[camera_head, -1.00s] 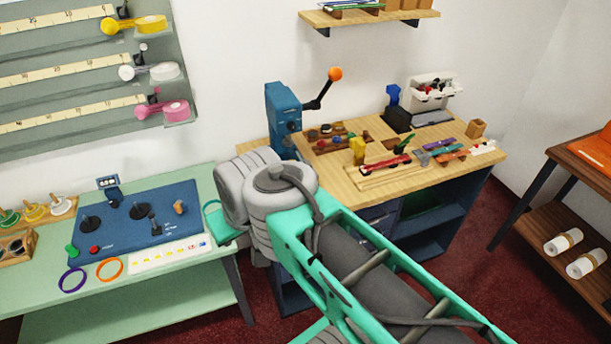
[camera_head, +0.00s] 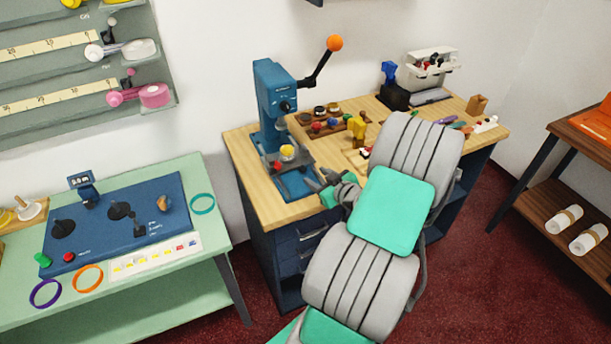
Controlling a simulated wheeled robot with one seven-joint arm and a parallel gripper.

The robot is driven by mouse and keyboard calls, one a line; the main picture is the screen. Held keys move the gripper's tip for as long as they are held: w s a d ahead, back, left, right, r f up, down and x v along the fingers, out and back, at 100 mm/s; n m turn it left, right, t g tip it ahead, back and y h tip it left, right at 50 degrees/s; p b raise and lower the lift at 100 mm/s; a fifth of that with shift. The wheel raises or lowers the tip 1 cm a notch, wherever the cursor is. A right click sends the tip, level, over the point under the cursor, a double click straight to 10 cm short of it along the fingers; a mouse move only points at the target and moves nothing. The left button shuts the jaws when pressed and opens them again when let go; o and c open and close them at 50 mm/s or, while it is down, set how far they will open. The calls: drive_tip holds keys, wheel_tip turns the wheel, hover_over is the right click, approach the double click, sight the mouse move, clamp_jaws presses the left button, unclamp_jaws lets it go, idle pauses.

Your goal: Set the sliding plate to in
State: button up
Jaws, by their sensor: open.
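A blue lever press (camera_head: 278,105) with an orange-knobbed handle stands at the left end of the wooden bench. A dark grey plate (camera_head: 299,163) sits low on the press, with a red knob at its front left and a round yellow piece on top. It looks like the sliding plate; how far in or out it is I cannot tell. My gripper (camera_head: 318,182) is open and empty, at the right front of the press base, close to the plate. Whether it touches anything is unclear.
On the wooden bench (camera_head: 243,170) are a tray of coloured knobs (camera_head: 322,122), a yellow piece (camera_head: 356,128) and a white-topped machine (camera_head: 430,68). My arm hides part of the bench. A green table (camera_head: 180,178) with a blue control panel (camera_head: 100,235) stands left, across a gap.

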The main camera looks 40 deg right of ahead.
sight(305, 170)
drive_tip(key=p+x, duration=0.2)
drive_tip(key=x, duration=0.5)
drive_tip(key=shift+w+f, duration=0.1)
drive_tip(key=shift+w, duration=0.25)
drive_tip(key=shift+c, duration=0.2)
clamp_jaws()
idle(0.8)
